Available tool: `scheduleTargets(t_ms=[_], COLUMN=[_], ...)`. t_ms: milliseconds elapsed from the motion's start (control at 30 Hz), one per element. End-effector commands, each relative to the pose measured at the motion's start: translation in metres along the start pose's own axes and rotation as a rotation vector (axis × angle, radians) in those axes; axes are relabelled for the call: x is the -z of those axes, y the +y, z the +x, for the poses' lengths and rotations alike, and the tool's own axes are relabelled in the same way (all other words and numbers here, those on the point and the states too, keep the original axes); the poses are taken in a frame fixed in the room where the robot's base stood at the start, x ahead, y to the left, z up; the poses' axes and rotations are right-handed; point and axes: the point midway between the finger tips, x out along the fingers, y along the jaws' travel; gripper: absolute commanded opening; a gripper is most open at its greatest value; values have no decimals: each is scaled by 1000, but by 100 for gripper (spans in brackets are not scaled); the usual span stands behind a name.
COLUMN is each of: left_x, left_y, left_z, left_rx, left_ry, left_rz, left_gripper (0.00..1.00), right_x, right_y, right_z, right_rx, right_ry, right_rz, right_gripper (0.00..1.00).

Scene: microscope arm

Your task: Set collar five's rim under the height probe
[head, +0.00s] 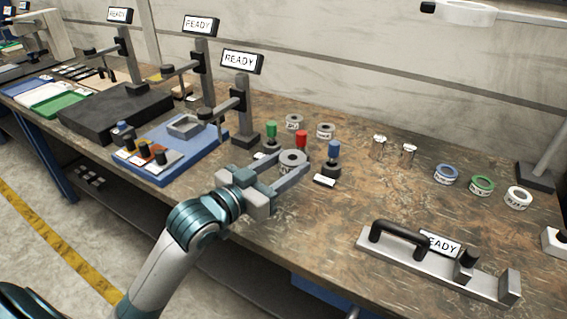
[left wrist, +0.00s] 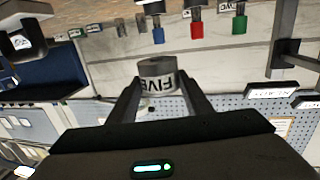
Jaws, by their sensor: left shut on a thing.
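My left gripper (head: 284,170) is shut on collar five (head: 292,157), a grey ring with a dark hole. In the left wrist view the collar (left wrist: 158,76) sits between the two fingers, its white FIVE label upside down in the picture. It appears held above the bench front, beside the coloured knobs. The nearest stand (head: 243,100) has a READY sign and an arm reaching over a blue fixture (head: 160,165) with a grey square frame. Two similar stands (head: 203,70) (head: 126,55) are farther back; I cannot tell which carries the height probe. My right gripper is out of view.
Green, red and blue knobs (head: 334,151) stand close to the held collar. Two other grey collars (head: 325,131) are behind. Blue, green and white rings (head: 481,185) lie to the right. A handled metal fixture (head: 440,265) is at the front right. Mid-right bench is mostly clear.

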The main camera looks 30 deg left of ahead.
Motion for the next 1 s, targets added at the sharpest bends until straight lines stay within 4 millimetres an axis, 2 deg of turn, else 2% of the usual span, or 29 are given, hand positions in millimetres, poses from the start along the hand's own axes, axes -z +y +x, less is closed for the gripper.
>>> scheduleTargets(t_ms=[167, 267, 700, 1000], left_x=[-1, -5, -34, -40], left_y=[2, 6, 38, 48], left_z=[1, 2, 0, -2], left_rx=[17, 43, 229, 274], left_ry=[7, 9, 7, 5], left_rz=[-7, -15, -26, -13], left_gripper=[0, 0, 0, 0], right_x=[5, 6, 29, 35], right_y=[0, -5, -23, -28], right_z=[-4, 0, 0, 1], right_rx=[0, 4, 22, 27], right_ry=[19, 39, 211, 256], right_rz=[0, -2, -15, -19], right_gripper=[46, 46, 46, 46])
